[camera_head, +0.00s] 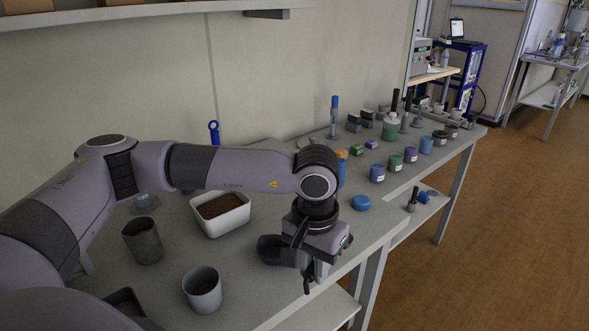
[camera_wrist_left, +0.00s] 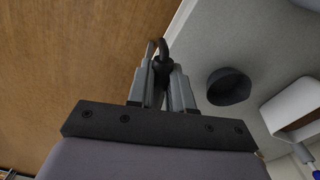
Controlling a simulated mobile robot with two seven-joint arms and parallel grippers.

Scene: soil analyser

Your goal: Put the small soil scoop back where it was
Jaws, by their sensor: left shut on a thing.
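My left gripper (camera_head: 309,277) is shut on a small dark thing, taken as the small soil scoop (camera_head: 307,286), at the table's front edge. In the left wrist view the gripper (camera_wrist_left: 163,88) points away from the camera, and the dark curved end of the scoop (camera_wrist_left: 162,49) shows between its fingertips. The fingers hide much of the scoop. My right gripper is not in view.
A white tub of soil (camera_head: 222,223) stands behind the bowl. Two grey beakers (camera_head: 143,246) (camera_head: 203,296) stand at the left. A blue lid (camera_head: 361,203) and several coloured jars (camera_head: 377,173) stand to the right.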

